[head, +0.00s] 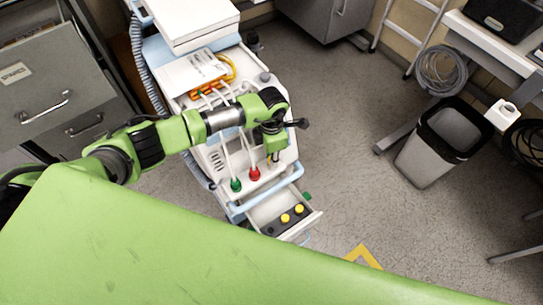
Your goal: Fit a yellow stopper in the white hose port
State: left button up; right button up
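Two yellow stoppers, a nearer one (285,218) and a farther one (299,209), stand in the open drawer (262,212) at the cart's near end. White hoses hang down the cart's front. One ends in a green stopper (236,185) and one in a red stopper (254,174). Another hose runs behind my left wrist, and its end is mostly hidden. My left gripper (274,150) is over the cart's right side, above and beyond the drawer. Its fingers are too small and overlapped to tell their opening. My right gripper is out of view.
The white cart (198,75) carries boxes and has a blue handle (268,194) above the drawer. A grey cabinet (50,75) stands left. A bin (428,150) and a coiled cable (441,70) are at right. The floor between cart and bin is clear.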

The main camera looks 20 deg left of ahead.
pick_arm(q)
jog(key=shift+f+b, duration=0.3)
jog(key=shift+f, duration=0.15)
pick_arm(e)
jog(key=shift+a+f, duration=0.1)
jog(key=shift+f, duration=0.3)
pick_arm(q)
jog(key=o, duration=0.8)
jog(key=shift+r, duration=0.1)
jog(key=shift+o, duration=0.2)
jog(key=shift+r, duration=4.1)
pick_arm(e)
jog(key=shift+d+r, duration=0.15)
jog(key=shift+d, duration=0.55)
